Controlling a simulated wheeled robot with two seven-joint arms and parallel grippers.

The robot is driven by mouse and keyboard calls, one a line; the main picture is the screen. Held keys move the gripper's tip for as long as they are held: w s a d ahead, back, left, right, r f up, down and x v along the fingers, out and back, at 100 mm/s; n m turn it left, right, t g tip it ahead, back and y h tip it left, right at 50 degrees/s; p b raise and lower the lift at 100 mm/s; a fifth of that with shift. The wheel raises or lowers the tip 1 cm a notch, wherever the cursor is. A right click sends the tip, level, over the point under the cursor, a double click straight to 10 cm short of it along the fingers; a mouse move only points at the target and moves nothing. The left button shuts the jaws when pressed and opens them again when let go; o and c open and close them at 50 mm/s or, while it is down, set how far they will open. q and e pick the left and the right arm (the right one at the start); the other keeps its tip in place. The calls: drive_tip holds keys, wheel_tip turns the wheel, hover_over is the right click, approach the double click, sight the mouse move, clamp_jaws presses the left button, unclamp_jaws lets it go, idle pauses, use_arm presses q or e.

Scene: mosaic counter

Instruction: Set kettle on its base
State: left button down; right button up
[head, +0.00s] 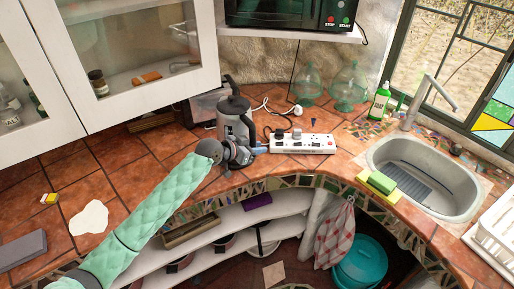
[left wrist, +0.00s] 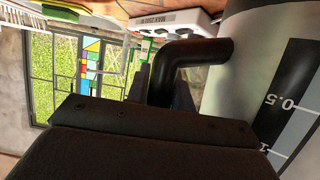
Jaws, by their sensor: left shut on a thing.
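The grey kettle (head: 235,123) with a black lid stands upright on the tiled counter, left of the power strip. In the left wrist view its pale body (left wrist: 262,60) with a dark level scale fills the right side, and its black handle (left wrist: 190,52) runs down between the fingers. My left gripper (head: 250,151) is at the kettle's front and shut on the handle; it also shows in the left wrist view (left wrist: 162,88). The kettle's bottom is partly hidden by my gripper. I cannot make out a separate base. My right gripper is in neither view.
A white power strip (head: 303,143) with plugs lies just right of the kettle. A toaster-like box (head: 206,103) stands behind it. Glass bottles (head: 348,86), a green soap bottle (head: 379,102) and the sink (head: 466,196) are further right. The counter left of my arm has open room.

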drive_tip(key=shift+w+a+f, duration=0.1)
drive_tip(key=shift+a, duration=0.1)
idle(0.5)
use_arm(q)
drive_tip(key=shift+f, duration=0.1)
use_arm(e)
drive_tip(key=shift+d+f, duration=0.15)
use_arm(q)
drive_tip(key=shift+a+f+b, duration=0.15)
drive_tip(key=shift+f+b, duration=0.45)
drive_tip(key=shift+b, duration=0.15)
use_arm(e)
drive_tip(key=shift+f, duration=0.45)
use_arm(q)
drive_tip(key=c, duration=1.5)
unclamp_jaws()
drive_tip(key=shift+s, duration=0.1)
drive_tip(key=shift+d+f, duration=0.1)
drive_tip(key=shift+d, duration=0.1)
